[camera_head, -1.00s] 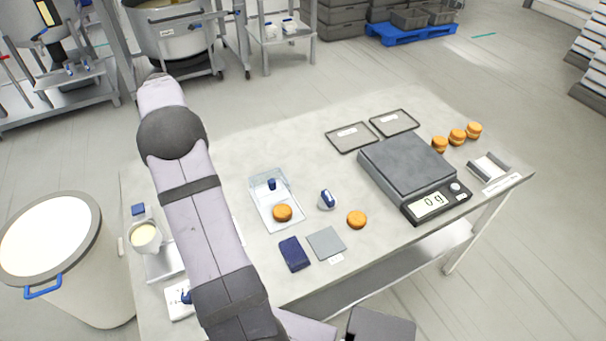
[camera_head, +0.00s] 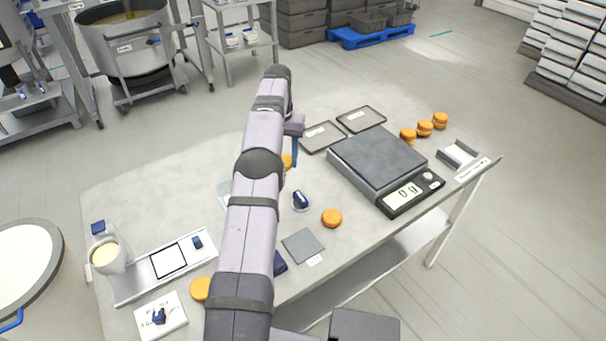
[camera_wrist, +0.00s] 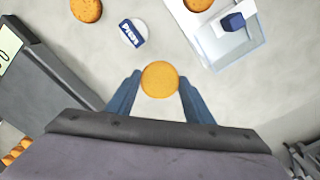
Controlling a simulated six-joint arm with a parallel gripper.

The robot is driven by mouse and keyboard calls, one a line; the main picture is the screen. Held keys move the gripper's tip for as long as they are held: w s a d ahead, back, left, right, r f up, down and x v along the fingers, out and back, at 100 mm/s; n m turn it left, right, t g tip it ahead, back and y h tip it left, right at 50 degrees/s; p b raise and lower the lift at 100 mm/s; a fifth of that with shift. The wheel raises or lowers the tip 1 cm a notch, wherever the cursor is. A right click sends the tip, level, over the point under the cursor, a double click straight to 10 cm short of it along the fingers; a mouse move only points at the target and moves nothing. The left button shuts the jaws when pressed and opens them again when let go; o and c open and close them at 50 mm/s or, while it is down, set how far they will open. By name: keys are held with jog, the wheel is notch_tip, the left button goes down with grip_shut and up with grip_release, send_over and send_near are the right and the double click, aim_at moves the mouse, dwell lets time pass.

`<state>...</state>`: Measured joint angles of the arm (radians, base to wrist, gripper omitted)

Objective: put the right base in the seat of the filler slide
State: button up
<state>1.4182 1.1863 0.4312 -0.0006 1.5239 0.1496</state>
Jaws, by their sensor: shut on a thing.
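My gripper (camera_wrist: 160,88) is shut on a round orange-brown base (camera_wrist: 160,79), held between its blue fingers above the table. In the head view the held base (camera_head: 287,161) shows partly behind my arm, beside the gripper (camera_head: 294,150). The filler slide (camera_head: 128,291) lies at the table's left, with a black-framed square seat (camera_head: 168,262) that looks empty. A cup of cream filling (camera_head: 108,256) stands at its left end. Another base (camera_head: 201,288) lies just below the slide, partly behind my arm. A loose base (camera_head: 332,218) lies right of my arm.
A clear tray (camera_wrist: 246,46) holds a round (camera_wrist: 198,4) and a blue block; my arm mostly hides it in the head view. A blue-white stamp-like piece (camera_head: 301,201), grey square (camera_head: 303,246) and scale (camera_head: 378,158) lie rightward.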

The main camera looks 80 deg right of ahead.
jog(key=shift+s+f+p, duration=0.1)
jog(key=shift+f+p, duration=0.35)
jog(key=shift+f, duration=2.75)
jog(key=shift+f+p, duration=0.8)
jog(key=shift+f, duration=1.05)
jog(key=shift+f+b, duration=0.2)
jog(key=shift+b, duration=0.1)
jog(key=o, duration=0.7)
jog(key=shift+o, duration=0.2)
jog(key=shift+r, duration=0.2)
